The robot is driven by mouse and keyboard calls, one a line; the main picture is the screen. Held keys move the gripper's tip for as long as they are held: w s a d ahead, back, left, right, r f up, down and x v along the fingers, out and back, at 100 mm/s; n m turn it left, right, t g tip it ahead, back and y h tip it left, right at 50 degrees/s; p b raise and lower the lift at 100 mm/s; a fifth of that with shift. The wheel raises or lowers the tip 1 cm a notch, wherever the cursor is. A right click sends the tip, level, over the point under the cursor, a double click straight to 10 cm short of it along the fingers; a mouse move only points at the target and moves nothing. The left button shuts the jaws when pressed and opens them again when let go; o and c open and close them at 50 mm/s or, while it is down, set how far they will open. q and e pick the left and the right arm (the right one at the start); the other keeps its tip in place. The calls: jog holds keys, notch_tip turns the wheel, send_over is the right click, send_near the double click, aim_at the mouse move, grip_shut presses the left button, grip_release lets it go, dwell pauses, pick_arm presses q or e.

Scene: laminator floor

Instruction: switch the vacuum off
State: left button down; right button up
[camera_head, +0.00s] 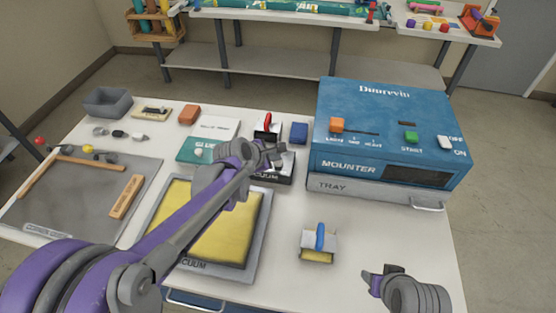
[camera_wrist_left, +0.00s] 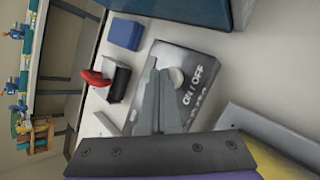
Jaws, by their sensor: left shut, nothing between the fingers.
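The dark vacuum switch box (camera_head: 284,168) stands behind the yellow vacuum bed (camera_head: 262,232), partly hidden by my left gripper in the head view. In the left wrist view the box (camera_wrist_left: 190,62) shows its ON / OFF lettering and a pale round knob (camera_wrist_left: 177,77). My left gripper (camera_head: 270,154) is shut and empty over the box. In the wrist view its fingertips (camera_wrist_left: 153,74) are just beside the knob; I cannot tell whether they touch it. Which way the switch is set is not clear. My right gripper (camera_head: 378,280) is at the lower right, away from the box; its opening is unclear.
A blue mounter (camera_head: 330,110) with a tray stands right of the switch box. A red-handled tool (camera_head: 267,122) and blue block (camera_head: 299,132) sit behind it. A white-and-green glue item (camera_head: 212,138) is to its left. A blue-handled block (camera_head: 319,240) stands in front.

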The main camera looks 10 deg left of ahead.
aim_at(275, 163)
pick_arm(q)
jog(key=shift+r, duration=0.6)
pick_arm(e)
jog(key=shift+w+r, duration=0.15)
jog(key=shift+r, duration=0.2)
pick_arm(q)
notch_tip(275, 163, up, 6)
jog(key=p, duration=0.3)
pick_arm(e)
jog(key=r, duration=0.1)
jog(key=w+r, duration=0.1)
jog(key=r, duration=0.2)
jog(key=shift+w+r, duration=0.15)
jog(key=shift+w, duration=0.25)
jog(key=shift+s, duration=0.1)
pick_arm(q)
jog(key=s+a+f+m+y, duration=0.1)
jog(key=s+m, duration=0.6)
jog(key=s, duration=0.2)
jog(key=s+a+f+m+g+y, duration=0.1)
jog(key=s+a+m, duration=0.1)
jog(key=s+m, duration=0.5)
jog(key=s+a+f+m+g+y, duration=0.1)
jog(key=s+a+f+m, duration=0.1)
jog(key=s+m, duration=0.5)
jog(key=shift+s+a+y, duration=0.15)
jog(key=shift+s, duration=0.75)
jog(key=shift+s+a+y, duration=0.1)
jog(key=shift+s+y, duration=0.05)
jog(key=shift+s, duration=0.75)
